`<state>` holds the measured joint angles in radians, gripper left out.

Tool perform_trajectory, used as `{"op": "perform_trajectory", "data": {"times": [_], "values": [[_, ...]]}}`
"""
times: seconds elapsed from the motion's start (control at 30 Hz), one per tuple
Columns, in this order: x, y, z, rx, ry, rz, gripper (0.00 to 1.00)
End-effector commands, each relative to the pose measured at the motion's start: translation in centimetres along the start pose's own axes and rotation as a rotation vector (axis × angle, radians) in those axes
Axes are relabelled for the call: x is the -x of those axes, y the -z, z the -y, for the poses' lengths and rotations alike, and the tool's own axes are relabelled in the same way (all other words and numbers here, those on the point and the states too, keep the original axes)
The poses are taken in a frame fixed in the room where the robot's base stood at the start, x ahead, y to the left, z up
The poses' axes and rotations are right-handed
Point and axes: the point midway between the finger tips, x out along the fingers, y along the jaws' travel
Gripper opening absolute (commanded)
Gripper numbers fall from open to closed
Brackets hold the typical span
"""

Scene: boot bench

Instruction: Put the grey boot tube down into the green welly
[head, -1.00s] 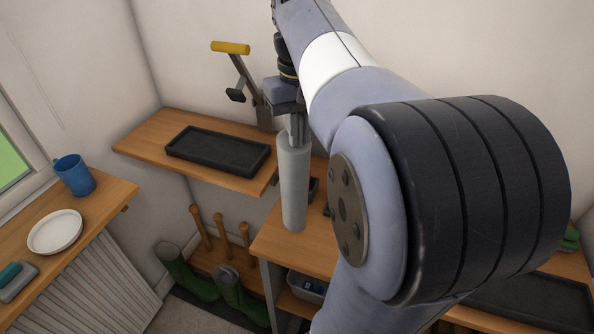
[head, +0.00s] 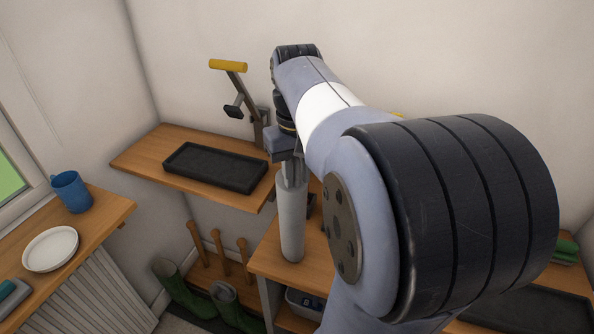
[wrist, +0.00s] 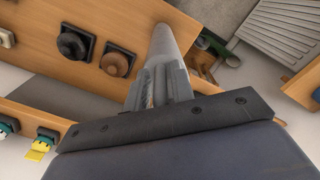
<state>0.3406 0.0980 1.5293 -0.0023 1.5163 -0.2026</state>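My gripper (head: 291,174) is shut on the upper end of the grey boot tube (head: 291,222), which hangs upright below it. In the wrist view the tube (wrist: 165,48) runs away from the fingers (wrist: 160,88). In the head view the tube's lower end overlaps the wooden bench top; I cannot tell whether it touches. Two green wellies stand low down to the left of the tube: one (head: 186,294) at the left and one (head: 237,312) nearer the bench. The lower part of the right one is cut off by the picture edge.
A wooden shelf with a black tray (head: 213,168) lies left of my gripper, near the tube. Wooden pegs (head: 220,249) rise behind the wellies. A grey bin (head: 305,303) sits under the bench top (head: 268,258). A blue mug (head: 71,192) and white plate (head: 50,249) are at left.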

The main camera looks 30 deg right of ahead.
Motion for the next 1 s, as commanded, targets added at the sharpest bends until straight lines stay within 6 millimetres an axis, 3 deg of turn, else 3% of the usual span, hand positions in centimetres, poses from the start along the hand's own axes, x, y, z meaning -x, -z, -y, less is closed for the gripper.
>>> {"op": "perform_trajectory", "data": {"times": [0.13,0.47,1.0], "values": [[0.0,0.0,0.0,0.0,0.0,0.0,0.34],[0.7,0.1,0.0,0.0,-0.001,-0.003,0.34],[10.6,0.1,0.0,0.0,-0.001,-0.003,0.34]]}}
